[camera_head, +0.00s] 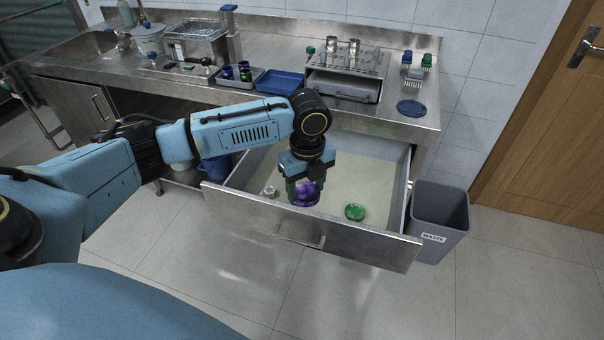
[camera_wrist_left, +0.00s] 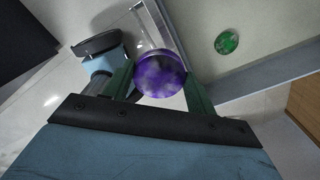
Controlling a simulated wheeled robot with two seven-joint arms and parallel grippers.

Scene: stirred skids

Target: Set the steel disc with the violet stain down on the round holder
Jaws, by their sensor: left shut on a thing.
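The steel disc with the violet stain (camera_head: 307,193) is held by my left gripper (camera_head: 303,180) over the open drawer, near its front wall. In the left wrist view the violet disc (camera_wrist_left: 160,74) sits between the two green fingers, its stained face toward the camera. A flat dark blue round piece (camera_head: 411,108), which looks like the round holder, lies on the right end of the counter, behind and right of the gripper. Nothing is seen on it. My right gripper is not in view.
The open drawer (camera_head: 380,236) holds a green-stained disc (camera_head: 355,212) and a small pale item (camera_head: 270,191). A grey waste bin (camera_head: 438,215) stands right of it.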

